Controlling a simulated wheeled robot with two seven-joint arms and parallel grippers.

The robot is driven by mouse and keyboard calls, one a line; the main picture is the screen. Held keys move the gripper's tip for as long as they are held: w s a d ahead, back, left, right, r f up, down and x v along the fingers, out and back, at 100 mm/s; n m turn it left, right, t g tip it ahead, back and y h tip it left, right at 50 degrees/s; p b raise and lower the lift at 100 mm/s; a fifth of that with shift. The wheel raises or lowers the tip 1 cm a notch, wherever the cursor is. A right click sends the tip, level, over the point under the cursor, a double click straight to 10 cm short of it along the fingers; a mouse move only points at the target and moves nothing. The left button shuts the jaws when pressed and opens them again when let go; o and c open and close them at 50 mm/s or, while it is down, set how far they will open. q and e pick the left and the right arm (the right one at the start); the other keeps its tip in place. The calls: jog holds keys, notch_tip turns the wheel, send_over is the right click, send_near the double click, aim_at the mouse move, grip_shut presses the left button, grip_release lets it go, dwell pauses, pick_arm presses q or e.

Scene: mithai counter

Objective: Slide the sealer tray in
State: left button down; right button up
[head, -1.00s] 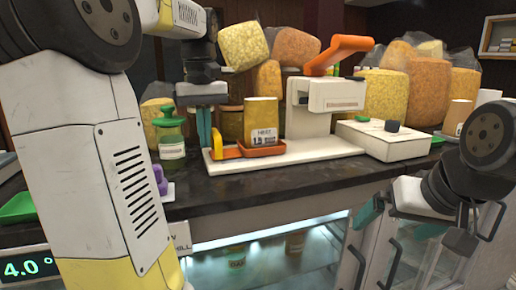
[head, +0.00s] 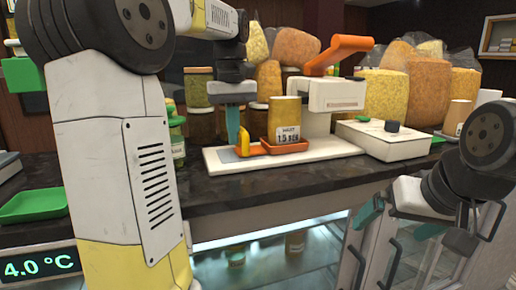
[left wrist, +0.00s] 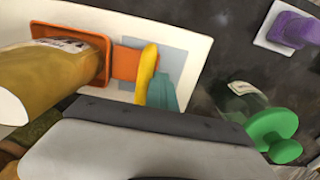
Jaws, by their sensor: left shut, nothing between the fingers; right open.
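The orange sealer tray (head: 287,147) sits on the white base (head: 225,164) of the sealer, with a golden pouch (head: 285,112) upright in it. A yellow handle (head: 243,143) stands at its left end. The sealer (head: 325,98) has a white body and a raised orange lever (head: 337,52); the pouch is close to its left side. My left gripper (head: 233,124) is shut and empty, its teal fingers just left of the handle. In the left wrist view the fingers (left wrist: 162,92) appear against the handle (left wrist: 146,74); any contact is unclear. My right gripper (head: 398,222) is open before the counter.
A white box with a black knob (head: 385,138) stands right of the sealer. Jars (head: 198,88) and filled bags (head: 395,95) stand behind. A green-lidded bottle (left wrist: 245,100) and a purple-topped item (left wrist: 292,28) are near my left gripper. A green tray (head: 35,205) lies far left.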

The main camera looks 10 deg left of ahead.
aim_at(277, 129)
pick_arm(q)
jog(key=shift+w+d, duration=1.05)
jog(key=shift+d, duration=0.65)
jog(key=shift+w+d, duration=1)
jog(key=shift+d, duration=0.7)
jog(key=shift+w+d, duration=1.05)
jog(key=shift+d, duration=0.65)
jog(key=shift+s+a, duration=0.4)
jog(key=shift+a, duration=0.3)
jog(key=shift+s+a, duration=0.4)
jog(key=shift+a, duration=0.25)
notch_tip(277, 129, up, 9)
